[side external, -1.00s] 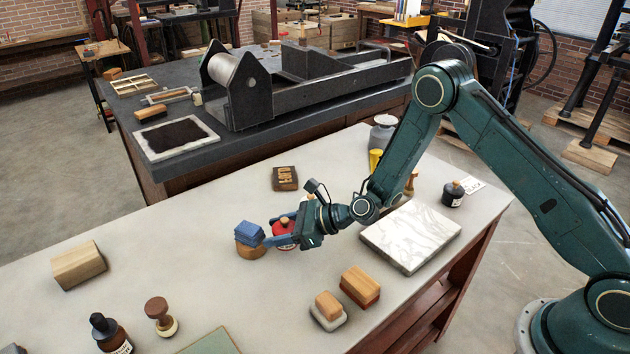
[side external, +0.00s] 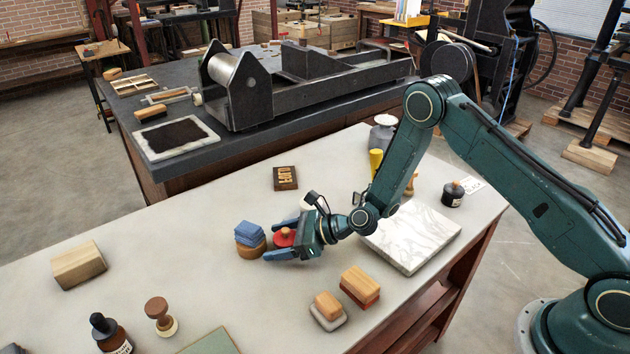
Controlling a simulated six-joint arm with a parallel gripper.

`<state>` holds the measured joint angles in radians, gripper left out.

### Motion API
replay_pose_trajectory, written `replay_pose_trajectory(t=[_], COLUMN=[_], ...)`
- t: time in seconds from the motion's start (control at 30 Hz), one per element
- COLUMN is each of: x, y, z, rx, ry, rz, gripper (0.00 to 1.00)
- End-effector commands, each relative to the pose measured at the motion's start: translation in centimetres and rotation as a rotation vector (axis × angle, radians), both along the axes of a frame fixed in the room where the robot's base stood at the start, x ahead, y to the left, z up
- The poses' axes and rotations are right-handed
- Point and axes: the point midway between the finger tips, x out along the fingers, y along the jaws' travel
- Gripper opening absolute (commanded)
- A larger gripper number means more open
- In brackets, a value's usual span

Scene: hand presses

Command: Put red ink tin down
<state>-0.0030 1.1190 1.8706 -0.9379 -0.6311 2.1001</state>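The red ink tin (side external: 284,240) is a small round tin with a wooden knob on its lid. It appears to stand upright on the pale tabletop (side external: 215,290). My gripper (side external: 277,239) is low over the table with its blue fingers spread on either side of the tin, one in front and one behind. The front finger shows a gap to the tin, so the gripper looks open. The tin's right edge is close to the gripper body, and its lower part is partly hidden.
A round wooden piece with folded blue cloths (side external: 250,234) stands just left of the tin. A marble slab (side external: 412,236) lies to the right, wood-topped blocks (side external: 360,286) in front, and a type block (side external: 285,178) behind. The table's left middle is clear.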

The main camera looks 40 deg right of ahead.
Motion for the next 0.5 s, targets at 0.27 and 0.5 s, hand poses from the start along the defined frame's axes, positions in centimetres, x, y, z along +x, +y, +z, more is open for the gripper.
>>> replay_pose_trajectory(t=[0.27, 0.5], x=[0.0, -0.71], y=[0.0, -0.78], z=[0.14, 0.68], rx=[0.0, 0.0], ry=[0.0, 0.002], rz=[0.0, -0.002], gripper=[0.71, 0.71])
